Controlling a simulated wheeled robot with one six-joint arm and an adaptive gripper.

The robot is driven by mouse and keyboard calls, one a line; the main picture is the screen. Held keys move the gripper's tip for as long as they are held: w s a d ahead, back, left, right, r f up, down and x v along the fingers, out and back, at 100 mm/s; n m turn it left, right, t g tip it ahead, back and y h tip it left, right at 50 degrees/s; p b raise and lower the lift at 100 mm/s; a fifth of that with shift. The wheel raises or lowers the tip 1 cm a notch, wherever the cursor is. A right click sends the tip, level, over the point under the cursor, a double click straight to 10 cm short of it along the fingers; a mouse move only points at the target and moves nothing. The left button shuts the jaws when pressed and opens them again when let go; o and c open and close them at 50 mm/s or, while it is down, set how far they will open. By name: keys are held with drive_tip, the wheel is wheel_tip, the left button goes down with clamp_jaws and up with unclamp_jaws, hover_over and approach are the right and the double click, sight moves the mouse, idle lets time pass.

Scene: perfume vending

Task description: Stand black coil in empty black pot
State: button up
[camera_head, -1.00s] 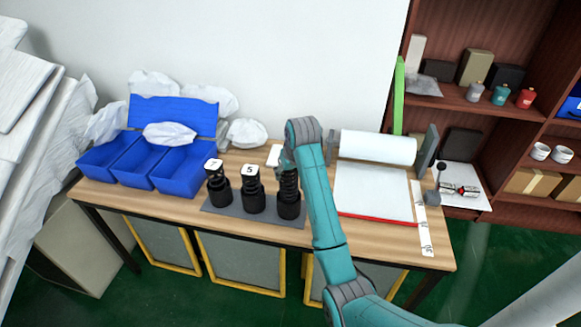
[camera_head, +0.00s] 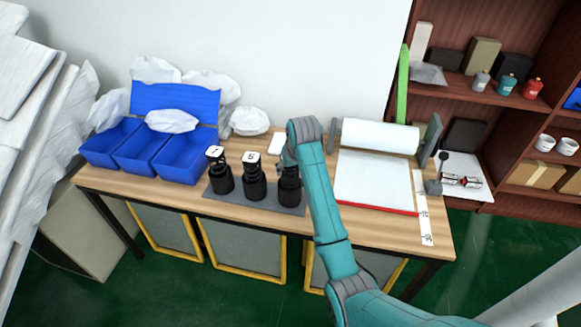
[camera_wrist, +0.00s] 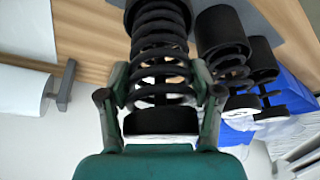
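Three black pots stand in a row on a grey mat (camera_head: 275,206). The left pot (camera_head: 222,184) and the middle pot (camera_head: 255,187) each hold a black coil with a numbered white top. My gripper (camera_wrist: 161,85) is at the right pot (camera_head: 289,193), with its fingers on both sides of a black coil (camera_wrist: 160,60), seemingly closed on it. The coil is upright, and its far end meets the mouth of the right pot (camera_wrist: 160,12) in the wrist view. How deep it sits inside is hidden. My arm covers part of this in the head view.
Blue bins (camera_head: 180,168) with white bags stand left of the pots. A white roll (camera_head: 380,135) and a red-edged white board (camera_head: 375,183) lie to the right. A brown shelf (camera_head: 480,85) stands beyond the table's right end.

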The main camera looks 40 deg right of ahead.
drive_tip(key=o, duration=0.5)
drive_tip(key=shift+v, duration=3.7)
drive_tip(key=s+a+f+n+t, duration=0.1)
drive_tip(key=s+a+f+t, duration=0.1)
drive_tip(key=s+a+f, duration=0.6)
drive_tip(key=s+a+f+t, duration=0.1)
drive_tip(key=s+a+f, duration=0.35)
drive_tip(key=f, duration=0.65)
drive_tip(key=s+a+f+n+t, duration=0.1)
drive_tip(key=s+a, duration=0.2)
drive_tip(key=s, duration=0.4)
drive_tip(key=s+a+f+t, duration=0.1)
drive_tip(key=s+a+t, duration=0.1)
drive_tip(key=s+a, duration=0.35)
drive_tip(key=s+a+r+t, duration=0.1)
drive_tip(key=s+r, duration=0.4)
drive_tip(key=s, duration=0.2)
drive_tip(key=s+a+r+n+t+y, duration=0.1)
drive_tip(key=s+r, duration=0.4)
drive_tip(key=s, duration=0.3)
drive_tip(key=s+a+r+t, duration=0.1)
drive_tip(key=s+r+t, duration=0.1)
drive_tip(key=s+r, duration=0.3)
drive_tip(key=shift+s+a+r+n, duration=0.1)
drive_tip(key=shift+s+r+n, duration=0.1)
drive_tip(key=shift+s, duration=0.55)
drive_tip(key=shift+s+a+r+n, duration=0.1)
drive_tip(key=shift+s+r, duration=0.05)
drive_tip(key=shift+s, duration=0.6)
